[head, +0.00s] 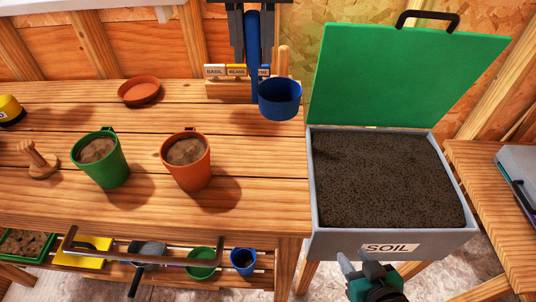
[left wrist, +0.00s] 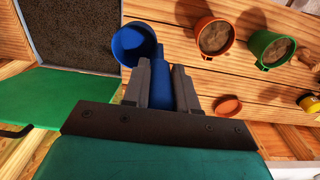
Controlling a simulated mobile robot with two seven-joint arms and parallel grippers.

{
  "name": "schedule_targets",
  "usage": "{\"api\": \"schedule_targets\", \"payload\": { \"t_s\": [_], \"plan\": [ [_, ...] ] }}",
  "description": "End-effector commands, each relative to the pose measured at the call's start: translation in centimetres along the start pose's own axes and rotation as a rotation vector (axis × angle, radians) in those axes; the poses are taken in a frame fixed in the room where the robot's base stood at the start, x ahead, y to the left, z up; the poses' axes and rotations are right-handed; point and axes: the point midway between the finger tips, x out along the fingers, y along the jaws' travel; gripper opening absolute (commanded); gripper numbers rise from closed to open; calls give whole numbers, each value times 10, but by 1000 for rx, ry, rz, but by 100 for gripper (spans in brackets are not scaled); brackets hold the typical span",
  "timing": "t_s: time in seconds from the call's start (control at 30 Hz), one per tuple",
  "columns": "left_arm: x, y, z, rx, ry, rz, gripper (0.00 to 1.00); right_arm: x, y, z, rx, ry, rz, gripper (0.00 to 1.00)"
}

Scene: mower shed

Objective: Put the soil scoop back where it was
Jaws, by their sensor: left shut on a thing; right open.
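The blue soil scoop (head: 280,102) is held above the back right part of the bench, near its right edge. Its round cup looks empty. My left gripper (head: 252,58) is shut on the scoop's handle; in the left wrist view the handle (left wrist: 159,88) runs between the fingers (left wrist: 162,75), with the cup (left wrist: 134,45) beyond them. My right gripper (head: 375,272) is open and empty, low in front of the soil bin (head: 325,240). The bin is full of dark soil, and its green lid (head: 400,75) stands open.
A green pot (head: 112,177) and an orange pot (head: 195,177), both with soil, stand on the bench (head: 60,205). An orange saucer (head: 139,92) and seed packets (head: 236,71) are at the back. A green cup (head: 201,264) and a blue cup (head: 244,261) are on the lower shelf.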

Motion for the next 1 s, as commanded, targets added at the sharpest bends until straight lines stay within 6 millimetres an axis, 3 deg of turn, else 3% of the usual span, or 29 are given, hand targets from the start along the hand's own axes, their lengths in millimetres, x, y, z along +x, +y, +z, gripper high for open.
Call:
{"api": "schedule_targets", "payload": {
  "t_s": [0.4, 1.0],
  "plan": [
    [112, -1, 1, 2, -4, -2, 0, 0, -2, 7, 2, -8, -2, 43],
    [183, -1, 2, 2, -2, 0, 0, 1, -1, 6, 1, -7, -2, 43]
  ]
}}
